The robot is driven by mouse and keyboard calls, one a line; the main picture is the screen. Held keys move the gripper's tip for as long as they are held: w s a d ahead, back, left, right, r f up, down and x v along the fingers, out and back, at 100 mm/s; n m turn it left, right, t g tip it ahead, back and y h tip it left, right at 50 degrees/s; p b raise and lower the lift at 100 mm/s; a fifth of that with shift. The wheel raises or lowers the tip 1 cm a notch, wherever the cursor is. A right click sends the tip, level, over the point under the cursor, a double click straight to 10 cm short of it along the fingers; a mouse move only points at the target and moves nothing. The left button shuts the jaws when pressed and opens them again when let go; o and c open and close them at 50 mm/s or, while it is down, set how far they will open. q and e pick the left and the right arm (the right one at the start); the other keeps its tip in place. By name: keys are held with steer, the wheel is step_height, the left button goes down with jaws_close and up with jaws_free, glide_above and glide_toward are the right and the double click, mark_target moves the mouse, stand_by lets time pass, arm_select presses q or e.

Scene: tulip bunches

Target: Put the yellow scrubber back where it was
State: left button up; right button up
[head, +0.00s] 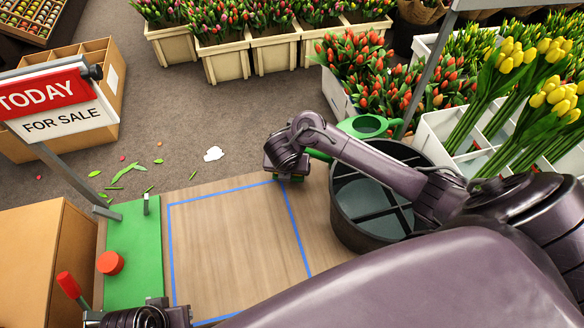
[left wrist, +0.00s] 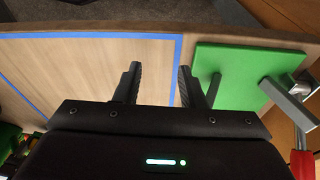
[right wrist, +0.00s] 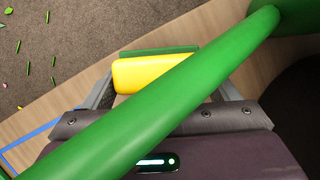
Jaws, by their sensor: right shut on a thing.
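The yellow scrubber (right wrist: 150,73) is a yellow block with a dark green pad along its far side. It shows in the right wrist view between the fingers of my right gripper (right wrist: 165,85), which is shut on it. In the head view this gripper (head: 290,177) is at the far edge of the wooden table, near the blue tape corner; only a bit of green shows under it. A long green bar (right wrist: 180,100) crosses close in front of the right wrist camera and hides part of the scrubber. My left gripper (left wrist: 158,85) is open and empty beside the green board (left wrist: 240,72).
A green watering can (head: 365,127) stands beside the dark divided bucket (head: 345,215), close to my right arm. The blue tape outline (head: 205,195) encloses bare wood. Leaf scraps lie on the floor.

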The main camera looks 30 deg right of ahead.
arm_select(q)
steer(key=d, duration=0.1)
steer(key=w+d+f+t+b, duration=0.1)
steer(key=shift+d+h, duration=0.3)
steer(key=shift+d, duration=0.05)
arm_select(e)
steer(key=shift+s+f, duration=0.1)
steer(key=shift+f, duration=0.7)
arm_select(q)
steer(key=shift+w+d+r, duration=0.15)
steer(key=shift+w+d, duration=0.1)
steer(key=shift+d, duration=0.1)
arm_select(e)
steer(key=shift+f, duration=0.1)
